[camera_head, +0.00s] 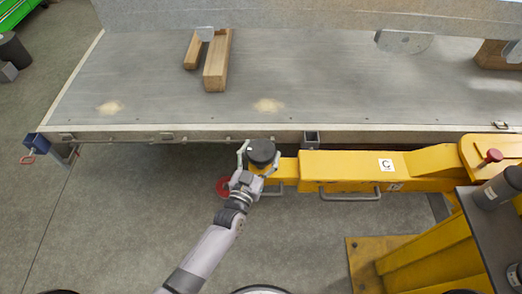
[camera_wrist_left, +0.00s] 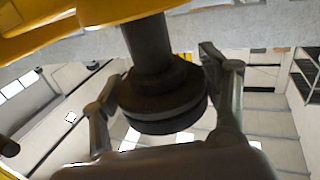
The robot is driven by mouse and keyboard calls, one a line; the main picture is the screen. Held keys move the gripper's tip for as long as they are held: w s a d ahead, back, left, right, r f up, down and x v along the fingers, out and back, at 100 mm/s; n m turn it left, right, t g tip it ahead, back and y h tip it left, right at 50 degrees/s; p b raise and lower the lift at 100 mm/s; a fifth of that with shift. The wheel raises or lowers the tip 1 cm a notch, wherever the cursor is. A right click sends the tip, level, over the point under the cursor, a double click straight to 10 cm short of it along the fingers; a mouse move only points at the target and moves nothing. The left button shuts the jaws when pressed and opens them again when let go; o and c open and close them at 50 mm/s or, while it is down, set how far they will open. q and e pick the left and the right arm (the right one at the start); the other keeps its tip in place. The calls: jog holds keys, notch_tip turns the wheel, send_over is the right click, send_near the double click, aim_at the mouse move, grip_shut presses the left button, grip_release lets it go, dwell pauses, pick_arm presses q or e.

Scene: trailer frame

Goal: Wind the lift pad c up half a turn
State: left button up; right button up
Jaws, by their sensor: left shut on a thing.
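Lift pad c is a round black pad (camera_head: 262,150) at the end of the yellow lift arm (camera_head: 340,166), which bears a white label with a C. In the head view it sits just in front of the trailer bed's near edge. My left gripper (camera_head: 259,155) reaches it from below, with one finger on each side, shut on it. In the left wrist view the pad (camera_wrist_left: 165,105) is a dark disc on a thick stem, between the two fingers of the gripper (camera_wrist_left: 160,85). My right gripper is not in view.
The trailer bed (camera_head: 150,85) spans the back, with wooden blocks (camera_head: 217,62) on it. A red round thing (camera_head: 223,187) shows beside my left wrist. A grab handle (camera_head: 349,195) is on the lift arm. The yellow lift post (camera_head: 430,255) stands at the right.

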pick_arm(q)
jog(key=o, duration=1.2)
jog(key=v, duration=1.2)
